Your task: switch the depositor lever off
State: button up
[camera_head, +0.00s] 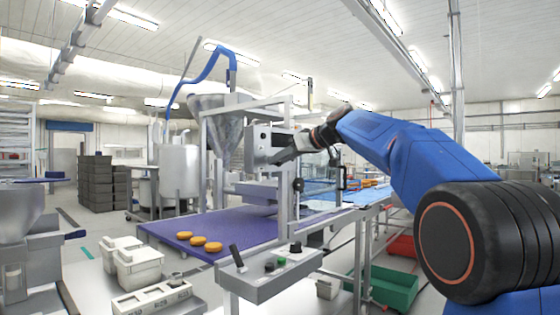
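The depositor (220,125) stands in the middle, with a metal hopper, a blue hose and a frame over a purple belt (262,232). A grey control box (268,284) sits at the belt's near edge. A black lever (236,255) rises from its left end, tilted up and a little to the left. My blue arm reaches in from the right.
Several orange rounds (198,241) lie on the belt's left part. The box also carries a green button (281,261) and black knobs (295,248). White tubs (138,266) stand at left; a green crate (388,288) is low at right. Frame posts stand near my gripper.

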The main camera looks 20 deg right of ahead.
jog(key=shift+w+a, duration=0.15)
grip_shut()
jog(key=shift+f, duration=0.15)
jog(key=shift+f+t+y, duration=0.35)
jog(key=shift+t+y, duration=0.35)
grip_release()
